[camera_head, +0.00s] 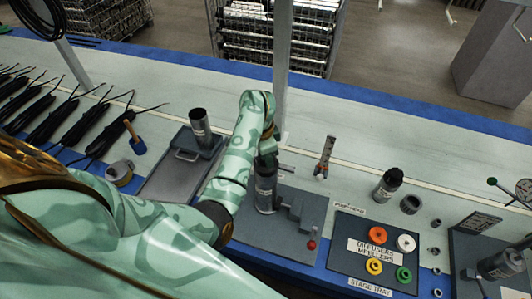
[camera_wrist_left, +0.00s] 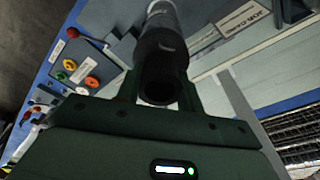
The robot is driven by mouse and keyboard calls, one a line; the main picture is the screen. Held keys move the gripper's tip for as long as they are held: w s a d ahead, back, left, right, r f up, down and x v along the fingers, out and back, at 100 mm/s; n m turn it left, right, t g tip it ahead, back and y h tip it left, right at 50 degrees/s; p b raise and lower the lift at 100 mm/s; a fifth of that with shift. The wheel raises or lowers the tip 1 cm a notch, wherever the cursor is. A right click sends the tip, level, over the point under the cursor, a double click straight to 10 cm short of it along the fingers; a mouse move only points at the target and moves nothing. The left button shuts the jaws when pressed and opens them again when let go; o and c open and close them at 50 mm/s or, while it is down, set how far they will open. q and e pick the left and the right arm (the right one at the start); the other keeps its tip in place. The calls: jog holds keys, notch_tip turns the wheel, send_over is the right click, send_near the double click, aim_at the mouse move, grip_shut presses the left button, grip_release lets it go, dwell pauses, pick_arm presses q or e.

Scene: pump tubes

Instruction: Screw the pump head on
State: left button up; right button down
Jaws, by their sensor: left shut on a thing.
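My left gripper (camera_head: 267,148) comes down from above at the top of an upright grey metal tube (camera_head: 265,189). It is shut on a dark, hollow, round piece, which I take to be the pump head (camera_wrist_left: 163,72). In the left wrist view the piece sits between the two fingers (camera_wrist_left: 160,92), in line with the tube (camera_wrist_left: 165,18) beyond it. The exact seam between the piece and the tube is hard to make out. The tube stands on a grey fixture plate (camera_head: 307,203) beside a stepped block. My right gripper is not in view.
A stage tray (camera_head: 345,252) with coloured rings lies to the right. A black-topped cylinder (camera_head: 387,185) and a dark ring (camera_head: 410,204) stand beyond it. A short metal tube (camera_head: 200,128) stands on a tray at the left. Several black cables lie at the far left.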

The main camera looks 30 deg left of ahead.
pick_arm(q)
jog(key=shift+r+m+p, duration=0.1)
jog(key=shift+m+p, duration=0.35)
jog(key=shift+m, duration=1.25)
jog(key=shift+m+p, duration=0.4)
jog(key=shift+m, duration=0.4)
jog(key=shift+m+g+h, duration=0.3)
jog(key=shift+m, duration=0.7)
jog(key=o, duration=0.8)
jog(key=shift+o, duration=0.2)
